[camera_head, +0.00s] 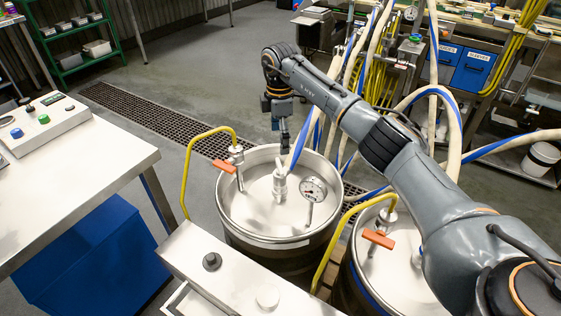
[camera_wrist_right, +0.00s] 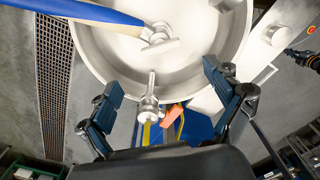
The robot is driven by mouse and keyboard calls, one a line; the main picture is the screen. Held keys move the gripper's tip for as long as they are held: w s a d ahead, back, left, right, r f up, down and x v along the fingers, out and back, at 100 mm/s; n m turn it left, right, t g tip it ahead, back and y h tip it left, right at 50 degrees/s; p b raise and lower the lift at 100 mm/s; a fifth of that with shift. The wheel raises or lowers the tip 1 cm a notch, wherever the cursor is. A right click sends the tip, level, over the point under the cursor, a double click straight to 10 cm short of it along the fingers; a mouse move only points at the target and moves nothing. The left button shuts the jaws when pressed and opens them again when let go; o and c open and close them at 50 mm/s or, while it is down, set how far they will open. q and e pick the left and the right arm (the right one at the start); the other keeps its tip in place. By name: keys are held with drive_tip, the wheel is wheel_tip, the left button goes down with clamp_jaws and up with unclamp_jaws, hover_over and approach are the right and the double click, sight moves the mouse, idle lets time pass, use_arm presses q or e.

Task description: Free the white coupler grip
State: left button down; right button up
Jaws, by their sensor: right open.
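A steel drum (camera_head: 235,208) stands in the middle of the head view. A pale coupler (camera_head: 280,186) rises from its lid with a blue hose (camera_head: 303,140) running up from it. In the wrist view the hose ends in a white grip (camera_wrist_right: 158,36) on the lid. My right gripper (camera_head: 281,132) hangs above the drum's far side, apart from the coupler. In the wrist view its fingers (camera_wrist_right: 161,80) are open and empty; the white grip is beyond the fingertips. A metal valve (camera_wrist_right: 149,106) with an orange lever (camera_wrist_right: 171,115) shows between them. My left gripper is not in view.
A round gauge (camera_head: 313,190) and a valve with an orange lever (camera_head: 224,166) and yellow pipe stand at the drum. A second drum (camera_head: 398,270) is at right under my right arm. White and blue hoses (camera_head: 345,75) rise behind. A steel table (camera_head: 75,180) is at left.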

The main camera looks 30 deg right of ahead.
sight(280, 165)
wheel_tip(280, 165, down, 10)
drive_tip(key=shift+r, duration=0.15)
drive_tip(key=shift+c, duration=0.5)
drive_tip(key=c, duration=1.1)
